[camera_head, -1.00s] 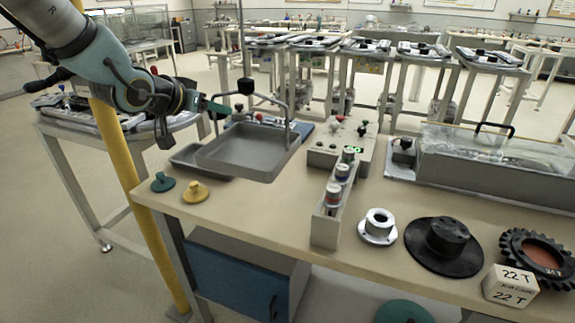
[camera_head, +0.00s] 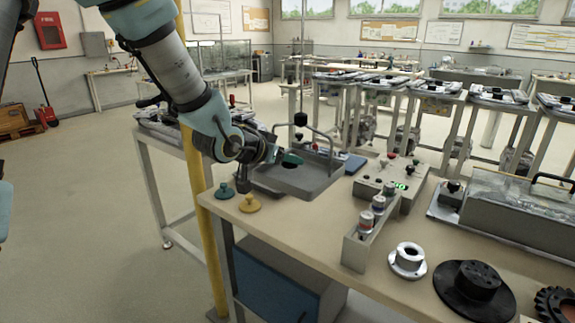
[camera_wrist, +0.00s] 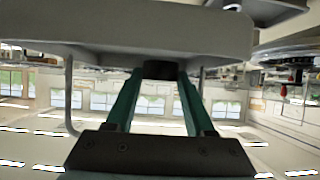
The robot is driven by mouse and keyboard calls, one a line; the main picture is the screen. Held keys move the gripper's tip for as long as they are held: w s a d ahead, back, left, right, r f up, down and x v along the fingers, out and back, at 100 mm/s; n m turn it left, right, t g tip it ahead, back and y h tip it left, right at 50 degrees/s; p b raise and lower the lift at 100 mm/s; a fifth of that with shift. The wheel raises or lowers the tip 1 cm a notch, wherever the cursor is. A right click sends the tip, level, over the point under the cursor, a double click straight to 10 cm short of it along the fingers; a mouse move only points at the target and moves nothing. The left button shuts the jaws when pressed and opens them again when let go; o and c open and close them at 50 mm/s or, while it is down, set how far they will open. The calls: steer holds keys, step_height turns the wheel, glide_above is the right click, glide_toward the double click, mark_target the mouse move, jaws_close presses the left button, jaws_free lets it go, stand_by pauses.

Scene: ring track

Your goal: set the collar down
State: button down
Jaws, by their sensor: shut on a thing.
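My gripper (camera_head: 290,158) reaches in over the left side of a grey pan (camera_head: 322,182). In the wrist view its two green fingers (camera_wrist: 158,78) are shut on a small dark piece (camera_wrist: 160,70). Most of that piece is hidden, and I cannot tell whether it is the collar or whether it touches the pan. The pan fills the top of the wrist view, with its wire bail on both sides. A pale metal flanged piece (camera_head: 407,261), collar-like with a central hole, stands on the bench (camera_head: 310,235), well to the right of my gripper.
A black knob (camera_head: 300,119) tops the bail. A teal disc (camera_head: 224,191) and a yellow one (camera_head: 250,204) lie near the left edge. A control box (camera_head: 385,185), a rack of jars (camera_head: 365,232) and a black hub (camera_head: 472,288) stand right. A yellow post (camera_head: 207,230) rises in front.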

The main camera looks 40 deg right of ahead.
steer(key=shift+f, duration=0.9)
steer(key=shift+f, duration=0.2)
steer(key=shift+c, duration=1.3)
jaws_free()
steer(key=shift+r, duration=0.1)
